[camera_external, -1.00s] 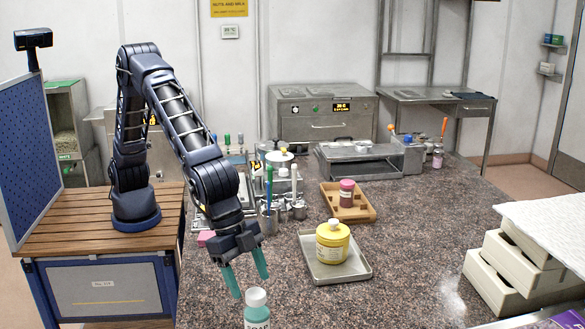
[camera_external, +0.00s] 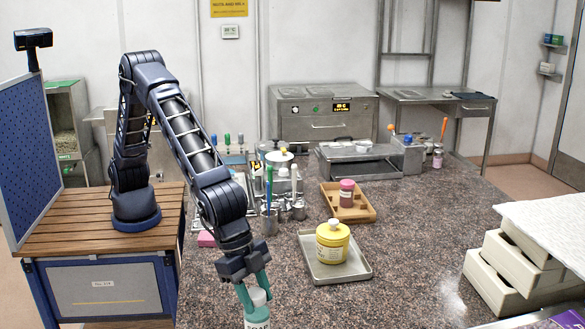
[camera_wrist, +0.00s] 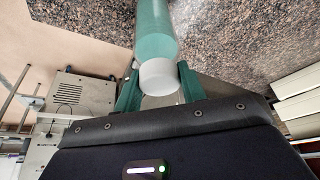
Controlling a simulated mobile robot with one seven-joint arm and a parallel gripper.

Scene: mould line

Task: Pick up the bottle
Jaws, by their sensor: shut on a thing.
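The bottle (camera_external: 257,312) is teal with a white cap and a partly visible label. It stands upright at the front edge of the outside view, its lower part cut off by the frame. My gripper (camera_external: 255,293) reaches down over it with its green fingers on either side, shut on it near the cap. In the wrist view the bottle (camera_wrist: 154,35) lies between the two fingers of my gripper (camera_wrist: 158,85), with its white cap toward the camera.
A yellow jar (camera_external: 332,243) stands on a grey tray (camera_external: 357,277) to the right. Behind it, a wooden tray (camera_external: 367,213) holds a pink jar (camera_external: 347,193). Metal cups with tools (camera_external: 270,222) stand behind my gripper. Stacked beige trays (camera_external: 497,284) are at far right. The countertop (camera_external: 422,268) between is clear.

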